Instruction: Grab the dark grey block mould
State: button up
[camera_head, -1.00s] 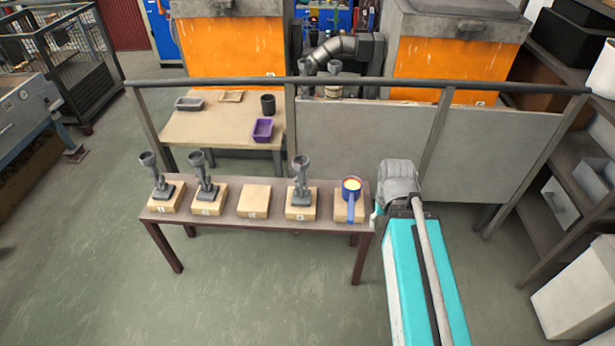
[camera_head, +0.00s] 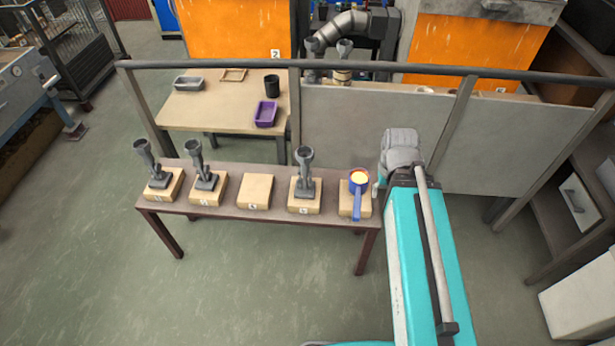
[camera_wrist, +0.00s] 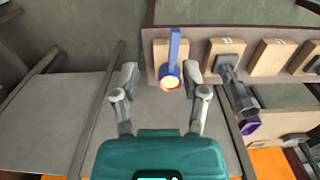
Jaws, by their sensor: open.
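A grey rectangular tray-like mould (camera_head: 188,83), the one that best fits the dark grey block mould, lies at the left of the back table (camera_head: 205,122). It is not recognisable in the wrist view. My gripper (camera_wrist: 162,82) is open and empty in the wrist view, its two fingers spread wide. In that view the blue ladle (camera_wrist: 174,48) with pale yellow contents appears between the fingers, apart from them. In the head view my arm reaches to the right end of the front bench, far from the mould, and the fingers are hidden.
A purple tray (camera_head: 265,114), a black cup (camera_head: 271,84) and a tan tray (camera_head: 232,74) share the back table. A rail (camera_head: 350,68) with panels stands behind the front bench (camera_head: 240,212). Grey funnel-topped pieces (camera_head: 304,180) stand on the bench's wooden blocks.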

jog(key=shift+a, duration=0.15)
jog(key=o, duration=0.3)
jog(key=shift+f, duration=0.1)
jog(key=shift+o, duration=0.8)
jog(key=shift+w+a+f, duration=0.15)
jog(key=w+a+f+m+t+h+b, duration=0.3)
jog(key=w+a+f+m+h+b, duration=0.3)
jog(key=w+a+f+b, duration=0.8)
jog(key=w+a+m+t+h+b, duration=0.1)
jog(key=a+m+t+h+b, duration=0.2)
jog(key=a+b, duration=1.3)
jog(key=a+t+h, duration=0.2)
jog(key=a+t, duration=0.1)
jog(key=t, duration=0.2)
jog(key=shift+w+a+f, duration=0.15)
jog(key=shift+w+f, duration=0.15)
jog(key=shift+w, duration=0.1)
jog(key=shift+w, duration=0.1)
